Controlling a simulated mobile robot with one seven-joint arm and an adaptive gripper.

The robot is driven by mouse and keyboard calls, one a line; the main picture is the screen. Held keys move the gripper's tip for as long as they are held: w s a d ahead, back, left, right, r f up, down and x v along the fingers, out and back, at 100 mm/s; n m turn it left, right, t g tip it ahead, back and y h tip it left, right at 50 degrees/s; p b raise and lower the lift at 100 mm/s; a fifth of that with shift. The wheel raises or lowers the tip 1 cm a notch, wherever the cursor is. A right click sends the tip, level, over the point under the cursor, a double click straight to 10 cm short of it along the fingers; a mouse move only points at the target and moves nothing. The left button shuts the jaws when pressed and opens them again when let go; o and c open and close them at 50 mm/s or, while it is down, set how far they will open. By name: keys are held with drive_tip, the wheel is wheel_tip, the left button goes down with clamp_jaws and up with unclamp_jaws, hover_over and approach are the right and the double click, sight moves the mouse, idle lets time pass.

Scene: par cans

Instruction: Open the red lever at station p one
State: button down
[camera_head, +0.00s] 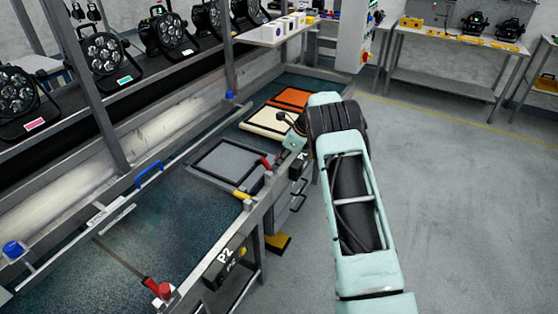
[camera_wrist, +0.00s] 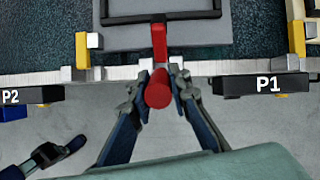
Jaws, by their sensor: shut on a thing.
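A red lever (camera_wrist: 158,88) with a round knob sticks out from the rail, just left of the black P1 sign (camera_wrist: 268,85) in the wrist view. My gripper (camera_wrist: 158,84) has its two fingers closed on either side of the knob. In the head view the same red lever (camera_head: 266,162) shows beside the tray, at the end of my arm. My fingertips are mostly hidden there by the wrist.
A second red lever (camera_head: 158,288) is at the P2 sign (camera_head: 224,257), nearer. A grey tray with a black frame (camera_head: 228,163) lies behind the rail, with a cream tray (camera_head: 268,121) and an orange tray beyond. The floor to the right is clear.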

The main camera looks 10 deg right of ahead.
drive_tip(key=c, duration=1.8)
unclamp_jaws()
drive_tip(key=v, duration=1.2)
